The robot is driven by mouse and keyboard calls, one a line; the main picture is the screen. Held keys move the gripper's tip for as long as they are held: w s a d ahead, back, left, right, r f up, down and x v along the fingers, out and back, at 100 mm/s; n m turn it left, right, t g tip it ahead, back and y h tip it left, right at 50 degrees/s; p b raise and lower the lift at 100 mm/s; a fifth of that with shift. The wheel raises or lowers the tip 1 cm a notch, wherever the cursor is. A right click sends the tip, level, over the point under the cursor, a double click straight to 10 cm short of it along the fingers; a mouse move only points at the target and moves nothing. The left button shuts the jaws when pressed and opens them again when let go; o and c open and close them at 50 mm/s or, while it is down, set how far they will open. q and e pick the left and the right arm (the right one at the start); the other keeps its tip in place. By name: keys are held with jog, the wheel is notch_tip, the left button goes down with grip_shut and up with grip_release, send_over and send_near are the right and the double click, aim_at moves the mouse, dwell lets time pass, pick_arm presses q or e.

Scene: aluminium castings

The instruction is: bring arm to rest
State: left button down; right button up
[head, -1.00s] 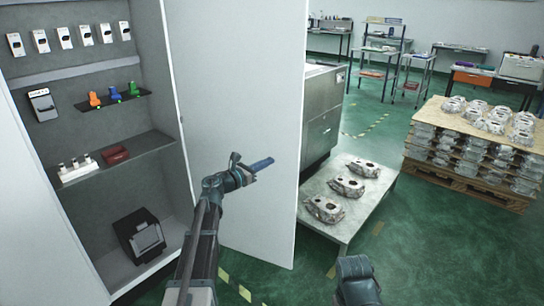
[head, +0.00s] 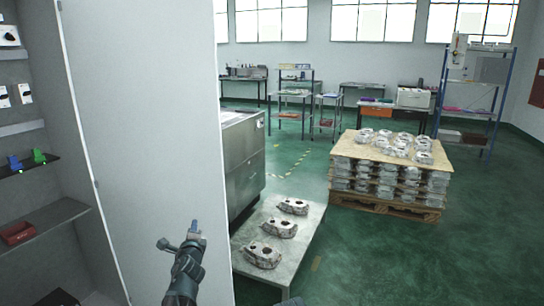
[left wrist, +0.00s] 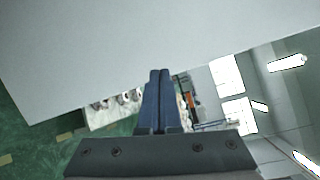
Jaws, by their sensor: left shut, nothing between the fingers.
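My left gripper (head: 194,226) is shut and empty, raised in front of the open white cabinet door (head: 145,120). Its arm comes up from the bottom edge of the head view. In the left wrist view the two blue fingers (left wrist: 159,74) lie together with nothing between them. The pale door panel (left wrist: 120,45) fills the upper left of that view.
The grey cabinet shelves (head: 45,225) are at the left. A low table (head: 240,288) with three castings (head: 280,228) stands right of the door, by a metal machine (head: 243,165). A pallet of castings (head: 390,178) stands further back. Green floor is clear at right.

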pick_arm(q)
jog(key=s+d+f+n+g+p, duration=0.1)
jog(key=s+d+f+n+g, duration=0.8)
jog(key=s+f+n, duration=0.4)
jog(key=s+d+f+n+g, duration=0.1)
jog(key=s+d+g, duration=0.1)
jog(key=s, duration=0.5)
jog(key=s+d+f+g+h+p, duration=0.1)
jog(key=s+d+f+g, duration=0.1)
jog(key=s+d, duration=0.3)
jog(key=s+d+f+n+g+h, duration=0.1)
jog(key=s+d+g, duration=0.2)
jog(key=s, duration=0.6)
jog(key=shift+d+f+n+g, duration=0.2)
jog(key=shift+d+n+g, duration=0.1)
jog(key=shift+d+g, duration=0.1)
